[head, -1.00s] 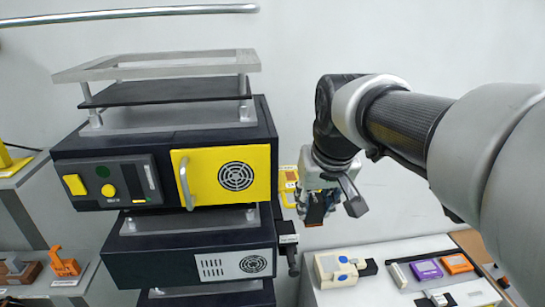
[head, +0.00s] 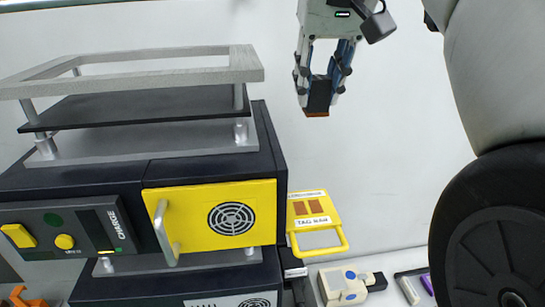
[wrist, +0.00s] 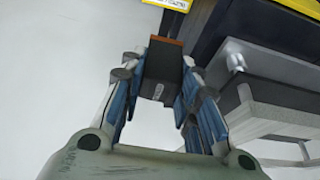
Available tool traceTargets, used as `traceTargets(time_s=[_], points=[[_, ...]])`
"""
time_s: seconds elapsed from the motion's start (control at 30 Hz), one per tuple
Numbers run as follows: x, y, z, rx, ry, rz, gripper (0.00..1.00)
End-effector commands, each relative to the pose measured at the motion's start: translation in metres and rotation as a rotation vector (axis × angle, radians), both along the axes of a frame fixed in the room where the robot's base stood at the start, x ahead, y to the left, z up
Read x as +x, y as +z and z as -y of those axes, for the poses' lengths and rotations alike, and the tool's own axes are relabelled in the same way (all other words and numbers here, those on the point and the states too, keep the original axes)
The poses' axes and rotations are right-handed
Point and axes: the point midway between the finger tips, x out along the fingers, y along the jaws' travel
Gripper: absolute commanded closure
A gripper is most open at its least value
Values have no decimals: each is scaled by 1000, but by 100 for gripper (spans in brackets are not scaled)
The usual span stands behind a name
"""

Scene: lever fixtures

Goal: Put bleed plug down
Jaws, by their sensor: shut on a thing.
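My gripper (head: 318,88) points downward in the upper middle of the head view, in front of the pale wall. It is shut on a black block with a brown-orange end, which I take to be the bleed plug (head: 318,97). The plug hangs in the air with its brown end down, touching nothing below. In the wrist view the plug (wrist: 163,72) sits between the blue-padded fingers, with a small pale label too blurred to read. The fingers hide parts of its sides.
Left stands a dark cabinet with a yellow vented door (head: 228,222) and a raised metal frame (head: 150,62) on top. A yellow "TAG BAR" holder (head: 302,207) is right of it. Below, a cream device (head: 335,284) with blue spots sits on a pale bench.

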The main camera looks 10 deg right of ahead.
Motion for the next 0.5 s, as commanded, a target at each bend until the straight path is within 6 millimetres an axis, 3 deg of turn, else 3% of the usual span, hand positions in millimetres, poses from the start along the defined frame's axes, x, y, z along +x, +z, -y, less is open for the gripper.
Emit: traceTargets(time_s=[0.17,0.5], points=[[-2,-26,0,0,0,-2,95],[-3,-117,0,0,0,-3,95]])
